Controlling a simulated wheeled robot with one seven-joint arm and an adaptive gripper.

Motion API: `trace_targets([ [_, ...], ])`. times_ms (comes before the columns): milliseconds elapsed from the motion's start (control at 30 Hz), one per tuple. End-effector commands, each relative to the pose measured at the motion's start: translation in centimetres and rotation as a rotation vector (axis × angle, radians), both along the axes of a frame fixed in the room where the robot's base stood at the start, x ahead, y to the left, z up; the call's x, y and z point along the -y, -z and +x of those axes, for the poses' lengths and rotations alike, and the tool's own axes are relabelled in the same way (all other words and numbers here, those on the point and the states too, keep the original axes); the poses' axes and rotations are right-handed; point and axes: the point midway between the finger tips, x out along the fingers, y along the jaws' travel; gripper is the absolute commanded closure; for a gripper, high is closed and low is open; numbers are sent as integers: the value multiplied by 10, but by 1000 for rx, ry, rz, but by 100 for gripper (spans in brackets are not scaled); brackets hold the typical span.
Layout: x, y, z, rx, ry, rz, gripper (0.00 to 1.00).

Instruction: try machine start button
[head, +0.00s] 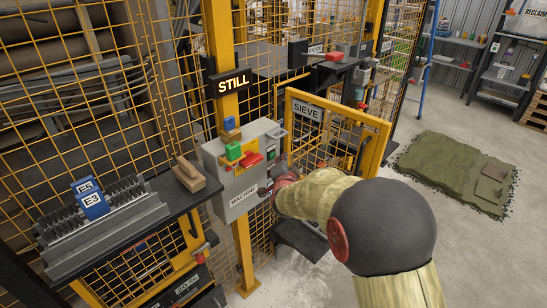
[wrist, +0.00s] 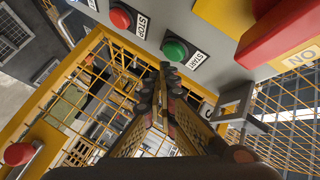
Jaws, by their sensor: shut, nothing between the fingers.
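The grey machine control box (head: 228,180), labelled MACHINE, hangs on the yellow mesh fence. In the head view, my gripper (head: 264,191) is at the lower right of the box, partly hidden by my arm. I cannot make out the green button there.
A red handle (wrist: 283,32) on a yellow plate is right of the start button. A grey bracket (wrist: 238,107) juts out near my fingers. A lit STILL sign (head: 233,84) is above the box. A SIEVE gate (head: 330,128) is to the right.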

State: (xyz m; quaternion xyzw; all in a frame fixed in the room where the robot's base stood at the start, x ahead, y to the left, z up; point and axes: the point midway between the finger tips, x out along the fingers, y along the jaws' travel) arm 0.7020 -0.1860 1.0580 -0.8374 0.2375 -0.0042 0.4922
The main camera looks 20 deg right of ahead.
Motion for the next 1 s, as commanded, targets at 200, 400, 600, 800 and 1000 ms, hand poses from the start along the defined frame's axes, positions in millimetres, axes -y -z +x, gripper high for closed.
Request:
trace_targets([
  [200,0,0,1,0,0,0,100],
  [400,-2,1,6,-1,-1,0,100],
  [600,-3,0,8,0,0,-1,100],
  [800,-3,0,8,0,0,0,100],
  [1000,-3,0,9,0,0,0,100],
])
